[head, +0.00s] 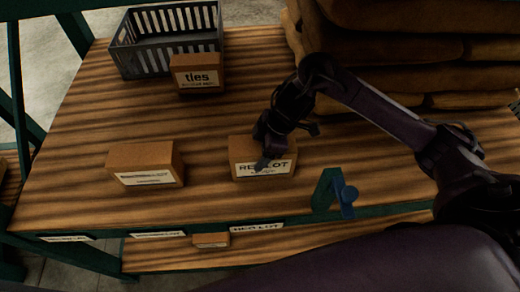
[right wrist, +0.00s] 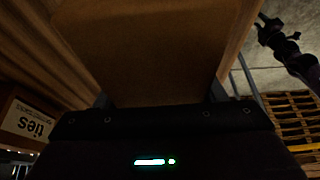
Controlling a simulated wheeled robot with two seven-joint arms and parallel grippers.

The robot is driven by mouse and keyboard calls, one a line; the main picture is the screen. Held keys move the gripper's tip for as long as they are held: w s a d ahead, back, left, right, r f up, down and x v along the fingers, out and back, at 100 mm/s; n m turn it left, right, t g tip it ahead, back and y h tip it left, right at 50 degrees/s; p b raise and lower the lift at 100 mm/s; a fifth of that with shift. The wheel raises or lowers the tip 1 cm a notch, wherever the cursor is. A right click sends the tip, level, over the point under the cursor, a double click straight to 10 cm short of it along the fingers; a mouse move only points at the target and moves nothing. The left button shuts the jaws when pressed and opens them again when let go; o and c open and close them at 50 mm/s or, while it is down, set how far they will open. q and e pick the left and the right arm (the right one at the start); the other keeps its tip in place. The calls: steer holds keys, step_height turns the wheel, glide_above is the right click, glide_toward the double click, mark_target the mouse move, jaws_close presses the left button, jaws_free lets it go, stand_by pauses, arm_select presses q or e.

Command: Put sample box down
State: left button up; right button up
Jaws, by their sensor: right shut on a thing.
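My right gripper (head: 268,150) is shut on a brown sample box (head: 250,172) whose white label reads roughly "RED LOT". A finger covers part of the label. The box is upright at the middle front of the wooden table (head: 90,110); whether its underside touches the wood I cannot tell. In the right wrist view the box (right wrist: 155,50) fills the space between the fingers (right wrist: 160,98). A dark jointed arm, seemingly my left one, shows at the top right of that view; its jaws are too small to read.
Another labelled box (head: 145,165) stands to the left. A "ties" box (head: 197,73) stands before a grey crate (head: 168,45). Sacks (head: 400,45) are stacked at back right. A green-blue holder (head: 333,195) stands at front right. A small box (head: 211,240) lies on the lower shelf.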

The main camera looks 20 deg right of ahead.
steer(key=o, duration=1.2)
steer(key=shift+f, duration=0.15)
steer(key=o, duration=0.5)
steer(key=shift+s, duration=0.1)
steer(key=shift+r, duration=0.25)
steer(key=v, duration=1.2)
steer(key=shift+p, duration=0.4)
steer(key=shift+f, duration=0.1)
